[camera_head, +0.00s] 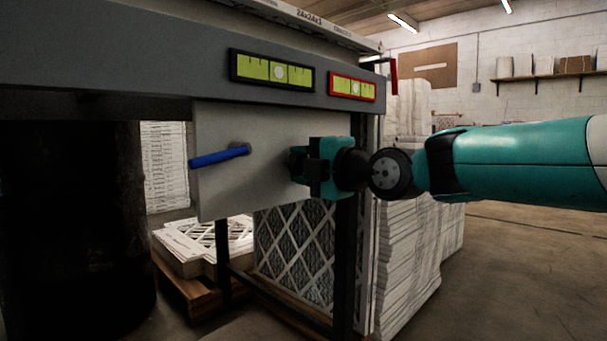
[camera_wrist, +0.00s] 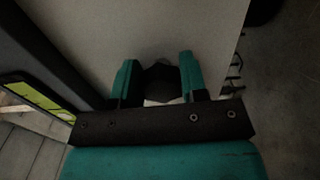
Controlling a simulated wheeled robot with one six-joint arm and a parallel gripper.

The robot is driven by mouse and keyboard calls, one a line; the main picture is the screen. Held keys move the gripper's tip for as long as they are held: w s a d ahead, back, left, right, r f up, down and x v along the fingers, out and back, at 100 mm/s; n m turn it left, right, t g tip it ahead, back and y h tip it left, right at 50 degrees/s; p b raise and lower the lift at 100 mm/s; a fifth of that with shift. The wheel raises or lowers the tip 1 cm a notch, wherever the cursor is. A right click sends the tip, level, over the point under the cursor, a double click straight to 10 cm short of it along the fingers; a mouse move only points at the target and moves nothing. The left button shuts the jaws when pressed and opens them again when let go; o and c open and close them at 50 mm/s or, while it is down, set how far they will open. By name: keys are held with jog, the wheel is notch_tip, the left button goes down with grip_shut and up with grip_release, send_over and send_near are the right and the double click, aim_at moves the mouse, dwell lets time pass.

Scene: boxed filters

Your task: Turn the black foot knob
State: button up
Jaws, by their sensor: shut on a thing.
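The black foot knob (camera_wrist: 162,80) sits on a light grey panel (camera_head: 225,180), between the two teal fingers of my gripper (camera_wrist: 158,72) in the wrist view. My gripper (camera_head: 312,165) reaches the panel's right part from the right in the head view and is shut on the knob. There the fingers hide most of the knob, and only a dark bit (camera_head: 297,160) shows at the left of them. I cannot tell how far the knob is turned.
A blue lever (camera_head: 220,155) sticks out of the panel left of my gripper. Above, a dark grey beam carries a black-framed level (camera_head: 271,71) and a red-framed level (camera_head: 353,87). A red lever (camera_head: 393,76) is at its right end. Stacked boxes (camera_head: 410,240) stand behind my gripper.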

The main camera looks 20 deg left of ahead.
jog(key=shift+n, duration=0.4)
jog(key=o, duration=0.9)
jog(key=shift+d, duration=0.15)
jog(key=p+v, duration=0.3)
jog(key=v, duration=1.4)
jog(key=shift+s, duration=0.15)
